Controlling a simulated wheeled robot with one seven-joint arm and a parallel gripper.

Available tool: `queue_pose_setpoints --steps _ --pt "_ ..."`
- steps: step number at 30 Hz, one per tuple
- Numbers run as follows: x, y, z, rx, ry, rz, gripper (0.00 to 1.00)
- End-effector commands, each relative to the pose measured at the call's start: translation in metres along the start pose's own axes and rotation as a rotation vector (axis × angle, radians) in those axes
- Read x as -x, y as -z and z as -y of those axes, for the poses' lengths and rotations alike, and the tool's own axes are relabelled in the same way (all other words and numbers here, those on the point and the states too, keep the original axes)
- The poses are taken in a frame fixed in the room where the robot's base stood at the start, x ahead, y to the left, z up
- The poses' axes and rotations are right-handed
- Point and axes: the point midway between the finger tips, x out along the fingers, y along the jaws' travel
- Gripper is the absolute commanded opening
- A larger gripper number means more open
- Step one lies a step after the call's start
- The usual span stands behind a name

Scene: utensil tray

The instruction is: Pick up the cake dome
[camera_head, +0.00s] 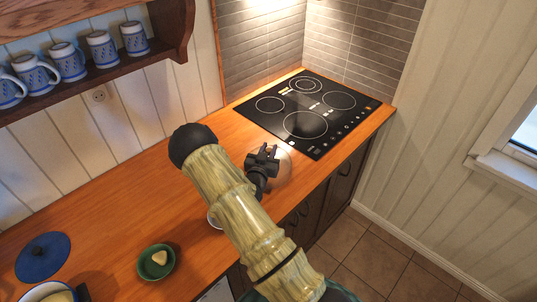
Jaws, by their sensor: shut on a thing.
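The cake dome (284,170) looks like a clear, faint round shape on or just above the wooden counter, in front of the hob. Its outline is hard to see and my gripper covers part of it. My gripper (264,158) is dark and sits at the dome, shut on it. The fingertips are small, and the exact contact point is hidden. I cannot tell whether the dome touches the counter.
A black hob (318,112) lies behind. A green dish (156,262) with a pale piece and a blue lid (43,257) are at lower left. A pale rim (213,219) shows beside my arm. Mugs (68,60) line a wall shelf. The counter between is clear.

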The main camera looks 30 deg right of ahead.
Motion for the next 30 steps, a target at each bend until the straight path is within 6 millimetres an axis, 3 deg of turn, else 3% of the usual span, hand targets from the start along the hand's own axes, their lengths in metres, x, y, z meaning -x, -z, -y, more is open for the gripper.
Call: queue_pose_setpoints --steps 8,21,30 --pt "0.000 0.024 0.000 -0.004 -0.001 -0.004 0.00" --pt "0.000 0.089 0.000 -0.003 -0.001 -0.002 0.00" --pt "0.000 0.100 0.000 0.000 0.000 0.000 0.00"
